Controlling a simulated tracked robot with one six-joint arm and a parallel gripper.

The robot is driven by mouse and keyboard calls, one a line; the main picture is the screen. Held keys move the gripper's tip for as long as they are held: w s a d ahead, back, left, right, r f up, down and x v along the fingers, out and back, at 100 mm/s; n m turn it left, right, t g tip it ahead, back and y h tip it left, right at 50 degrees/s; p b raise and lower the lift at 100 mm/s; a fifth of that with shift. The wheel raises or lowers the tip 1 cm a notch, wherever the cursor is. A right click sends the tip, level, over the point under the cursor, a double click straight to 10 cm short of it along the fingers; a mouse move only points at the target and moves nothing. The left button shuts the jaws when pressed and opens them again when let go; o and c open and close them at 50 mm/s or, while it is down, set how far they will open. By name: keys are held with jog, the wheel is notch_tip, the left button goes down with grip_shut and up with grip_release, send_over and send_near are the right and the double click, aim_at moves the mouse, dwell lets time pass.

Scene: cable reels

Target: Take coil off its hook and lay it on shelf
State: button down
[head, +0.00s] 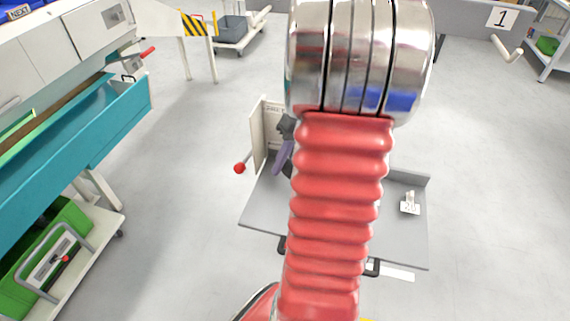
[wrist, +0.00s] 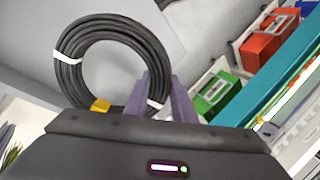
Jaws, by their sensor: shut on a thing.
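The coil (wrist: 67,75) is a black cable ring with white ties and a yellow tag, in the wrist view. My gripper (wrist: 161,92) has purple fingers shut on the lower right of the ring. In the head view my gripper (head: 283,157) shows only partly, left of my red arm, and the coil is hidden there. A grey flat surface (head: 405,240), which may be the shelf, lies below and behind my arm with a small numbered card on it. No hook is seen through the coil; I cannot tell whether a hook touches it.
A pale upright panel (head: 258,135) with a red-knobbed rod (head: 240,168) stands at the grey surface's left. A bench with a teal front (head: 95,135) and a trolley with green bins (head: 72,218) are at left. Open floor lies on both sides.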

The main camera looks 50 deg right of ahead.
jog(key=shift+f, duration=3.7)
jog(key=c, duration=1.4)
grip_release()
jog(key=shift+o, duration=0.2)
jog(key=o, duration=0.6)
jog(key=shift+d+r, duration=0.1)
